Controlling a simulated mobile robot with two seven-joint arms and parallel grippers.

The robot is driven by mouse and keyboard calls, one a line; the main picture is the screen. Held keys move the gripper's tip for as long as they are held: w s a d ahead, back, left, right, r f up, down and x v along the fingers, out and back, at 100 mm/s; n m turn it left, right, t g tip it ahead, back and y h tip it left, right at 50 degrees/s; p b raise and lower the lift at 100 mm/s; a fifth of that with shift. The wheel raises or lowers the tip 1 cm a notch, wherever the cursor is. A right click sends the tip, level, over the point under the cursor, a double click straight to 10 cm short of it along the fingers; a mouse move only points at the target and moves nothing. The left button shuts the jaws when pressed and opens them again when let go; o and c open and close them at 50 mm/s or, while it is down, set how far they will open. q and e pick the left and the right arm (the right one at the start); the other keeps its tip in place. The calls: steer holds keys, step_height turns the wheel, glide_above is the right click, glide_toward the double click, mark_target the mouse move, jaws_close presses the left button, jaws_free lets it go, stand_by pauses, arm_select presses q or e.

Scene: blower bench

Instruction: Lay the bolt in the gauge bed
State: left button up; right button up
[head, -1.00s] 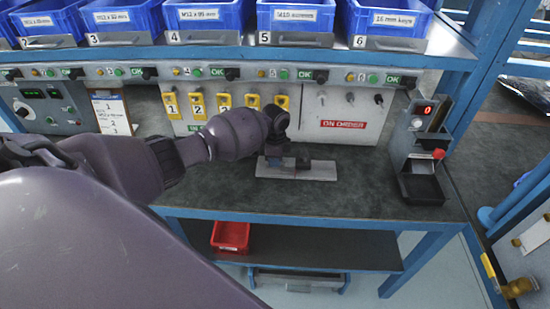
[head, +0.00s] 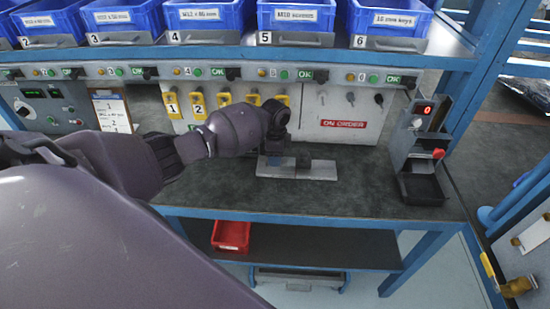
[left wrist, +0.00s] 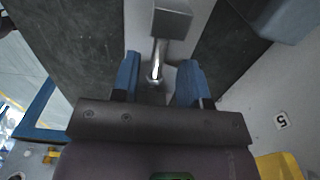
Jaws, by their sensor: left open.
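The gauge bed (head: 318,171) is a pale grey plate on the dark bench, partly hidden behind my left gripper (head: 285,158). In the left wrist view it shows as a light strip (left wrist: 183,48). The shiny bolt (left wrist: 160,55) shows over this strip, its shank pointing down between the two blue fingers of my left gripper (left wrist: 158,82). A grey block (left wrist: 172,20) is at the shank's upper end; I cannot tell whether it is the bolt's head. The fingers are open, with gaps on both sides of the shank. Whether the bolt rests fully in the bed is unclear. My right gripper is not in view.
A grey device with a red display (head: 427,110) and a black tray (head: 423,190) stands to the right. Yellow numbered tags (head: 197,105) hang behind. Blue bins (head: 390,17) line the shelf above. A red bin (head: 231,236) sits below. The bench right of the bed is clear.

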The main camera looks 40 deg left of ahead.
arm_select(q)
step_height(320, 180, up, 9)
steer(key=p, duration=0.1)
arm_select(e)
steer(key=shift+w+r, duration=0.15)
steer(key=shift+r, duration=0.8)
